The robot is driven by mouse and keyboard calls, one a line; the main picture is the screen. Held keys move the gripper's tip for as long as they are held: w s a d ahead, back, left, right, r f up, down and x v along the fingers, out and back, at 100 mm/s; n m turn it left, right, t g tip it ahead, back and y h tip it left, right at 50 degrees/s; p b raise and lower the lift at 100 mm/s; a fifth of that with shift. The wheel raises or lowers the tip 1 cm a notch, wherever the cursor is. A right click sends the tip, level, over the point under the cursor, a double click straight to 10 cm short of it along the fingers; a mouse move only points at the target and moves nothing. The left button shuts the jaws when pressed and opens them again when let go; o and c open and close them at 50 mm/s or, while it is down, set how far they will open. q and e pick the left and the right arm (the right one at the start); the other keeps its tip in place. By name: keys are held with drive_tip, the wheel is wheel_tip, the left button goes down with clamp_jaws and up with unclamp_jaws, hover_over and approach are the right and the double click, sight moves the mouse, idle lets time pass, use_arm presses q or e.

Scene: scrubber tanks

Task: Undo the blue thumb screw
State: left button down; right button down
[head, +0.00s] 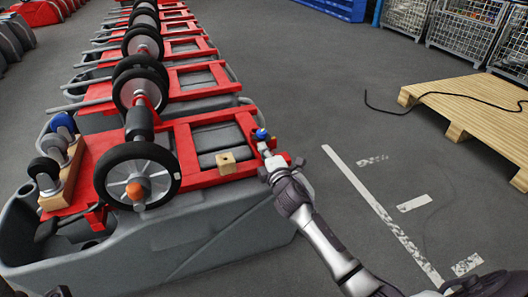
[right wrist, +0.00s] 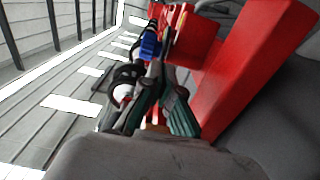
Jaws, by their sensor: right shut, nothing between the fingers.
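The blue thumb screw (head: 261,134) sits at the right end of the red frame (head: 186,150) on the nearest grey tank. It also shows in the right wrist view (right wrist: 150,43), just beyond my fingertips. My right gripper (head: 267,152) reaches in from the lower right, close beside the screw on its near side. In the right wrist view its dark green-grey fingers (right wrist: 160,85) are shut with nothing held. I cannot tell whether a fingertip touches the screw. My left gripper is not in view.
A black-tyred wheel (head: 137,176) and a small wooden block (head: 226,163) are on the same red frame. More red-framed tanks stand in a row behind. A wooden pallet (head: 470,105) with a black cable lies at right. Grey floor with white markings is clear between.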

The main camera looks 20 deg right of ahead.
drive_tip(key=shift+w+d, duration=0.1)
drive_tip(key=shift+d, duration=0.05)
drive_tip(key=shift+d+r+y, duration=0.1)
drive_tip(key=shift+y, duration=0.2)
drive_tip(key=shift+d+n+y+p, duration=0.1)
drive_tip(key=shift+n+y+p, duration=0.2)
drive_tip(key=shift+p, duration=0.15)
drive_tip(key=shift+d+n+y+p, duration=0.15)
drive_tip(key=shift+n+y+p, duration=0.2)
drive_tip(key=shift+y, duration=0.15)
